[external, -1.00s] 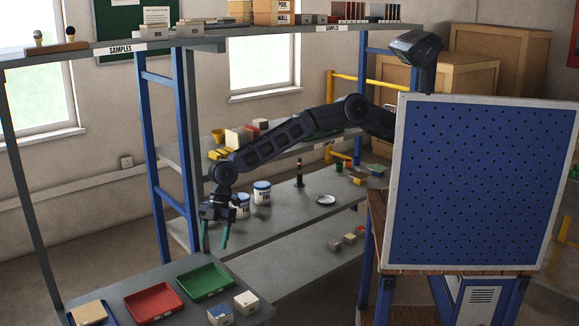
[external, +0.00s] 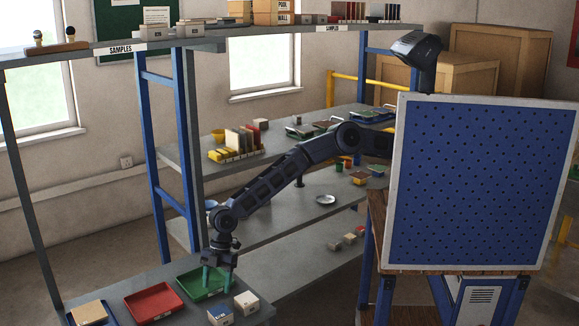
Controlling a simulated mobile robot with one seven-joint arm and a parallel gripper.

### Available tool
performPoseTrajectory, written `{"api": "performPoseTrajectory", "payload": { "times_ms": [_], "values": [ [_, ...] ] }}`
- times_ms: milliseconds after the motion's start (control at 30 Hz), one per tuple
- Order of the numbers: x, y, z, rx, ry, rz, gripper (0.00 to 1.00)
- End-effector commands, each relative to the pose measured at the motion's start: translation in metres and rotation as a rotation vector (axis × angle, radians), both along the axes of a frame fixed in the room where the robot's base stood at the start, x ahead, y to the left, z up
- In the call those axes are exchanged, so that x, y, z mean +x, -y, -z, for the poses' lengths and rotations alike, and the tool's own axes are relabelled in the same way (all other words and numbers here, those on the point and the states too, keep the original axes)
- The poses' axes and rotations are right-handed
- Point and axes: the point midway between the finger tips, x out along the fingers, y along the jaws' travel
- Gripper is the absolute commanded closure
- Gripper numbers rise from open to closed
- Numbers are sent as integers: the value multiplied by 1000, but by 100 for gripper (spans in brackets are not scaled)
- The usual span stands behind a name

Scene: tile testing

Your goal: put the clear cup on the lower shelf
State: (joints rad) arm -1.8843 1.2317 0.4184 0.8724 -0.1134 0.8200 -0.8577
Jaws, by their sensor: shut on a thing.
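My gripper (external: 217,282) points down over the green tray (external: 188,280) on the front shelf surface (external: 125,285). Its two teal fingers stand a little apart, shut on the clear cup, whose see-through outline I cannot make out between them. The fingertips are close to the tray's right side, just behind two small blocks. I cannot tell whether they or the cup touch anything. The lower shelf (external: 275,258) of the long rack runs back to the right, below the middle one.
A red tray (external: 153,303) and a tan tile (external: 89,312) lie left of the green tray. A blue-and-white block (external: 221,313) and a white block (external: 246,302) stand close to the fingers. A blue upright (external: 160,180) rises at left. The pegboard (external: 480,185) blocks the right.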

Motion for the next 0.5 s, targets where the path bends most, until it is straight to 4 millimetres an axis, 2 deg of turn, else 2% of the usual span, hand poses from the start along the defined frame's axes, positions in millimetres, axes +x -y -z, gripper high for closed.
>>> {"api": "performPoseTrajectory", "payload": {
  "times_ms": [100, 267, 500],
  "values": [
    [-1, 0, 11, 1, -1, 0, 63],
    [0, 0, 19, 0, -1, 0, 63],
    [-1, 0, 49, 0, -1, 1, 63]
  ]
}}
